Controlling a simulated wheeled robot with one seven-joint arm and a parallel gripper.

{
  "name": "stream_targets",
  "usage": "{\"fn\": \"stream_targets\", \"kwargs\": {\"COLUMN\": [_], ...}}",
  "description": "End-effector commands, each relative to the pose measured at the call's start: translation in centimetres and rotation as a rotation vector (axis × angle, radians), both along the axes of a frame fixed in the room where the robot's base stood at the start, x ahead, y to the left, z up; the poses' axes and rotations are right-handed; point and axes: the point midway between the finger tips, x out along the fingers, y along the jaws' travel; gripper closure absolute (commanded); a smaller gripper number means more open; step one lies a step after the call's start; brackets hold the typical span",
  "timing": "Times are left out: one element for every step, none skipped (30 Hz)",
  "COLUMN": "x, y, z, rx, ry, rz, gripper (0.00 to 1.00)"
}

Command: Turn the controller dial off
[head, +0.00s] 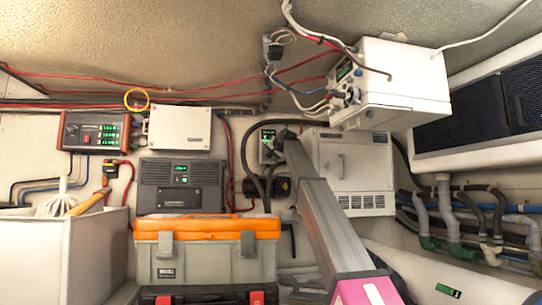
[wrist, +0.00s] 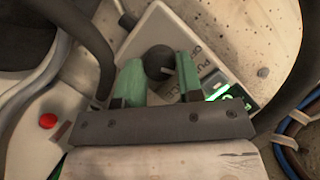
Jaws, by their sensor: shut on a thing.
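The controller is a small pale box on the back wall, seen in the head view (head: 267,151) with a lit green display, and close up in the wrist view (wrist: 208,48). Its dial (wrist: 159,61) is a round black knob with a pale mark toward the right. My gripper (wrist: 160,72) has green fingers, one on each side of the dial, and is shut on it. Lettering beside the dial is partly covered by the right finger. The green display (wrist: 222,92) is partly hidden behind my gripper. In the head view my arm covers the controller's right side.
A white cabinet (head: 350,165) stands just right of the controller and a white box (head: 400,85) hangs above right. Dark hoses (head: 247,150) loop close by on the left. An orange-lidded toolbox (head: 205,230) stands below left. A red button (wrist: 48,121) shows in the wrist view.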

Motion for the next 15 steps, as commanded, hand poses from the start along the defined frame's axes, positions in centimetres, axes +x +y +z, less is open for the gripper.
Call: {"fn": "stream_targets", "kwargs": {"x": [0.01,0.00,0.00,0.00,0.00,-0.01,-0.02,-0.03,-0.04,-0.05,-0.06,-0.07,-0.08,-0.08,-0.09], "y": [0.02,0.04,0.07,0.08,0.09,0.13,0.16,0.19,0.23,0.26,0.30,0.32,0.34,0.36,0.38], "z": [0.02,0.04,0.06,0.07,0.07,0.08,0.09,0.09,0.10,0.11,0.12,0.14,0.16,0.16,0.16], "rx": [-0.019,-0.032,-0.051,-0.068,-0.087,-0.115,-0.137,-0.160,-0.191,-0.216,-0.240,-0.275,-0.299,-0.325,-0.358], "ry": [-0.005,-0.009,-0.014,-0.020,-0.025,-0.032,-0.038,-0.045,-0.054,-0.061,-0.069,-0.078,-0.085,-0.093,-0.102], "rz": [0.000,0.000,-0.001,0.000,0.000,0.000,0.000,0.000,0.000,0.000,0.001,0.001,0.000,0.001,0.001], "gripper": [0.90,0.90,0.90,0.90,0.90,0.90,0.90,0.90,0.90,0.90,0.90,0.90,0.90,0.90,0.90]}}
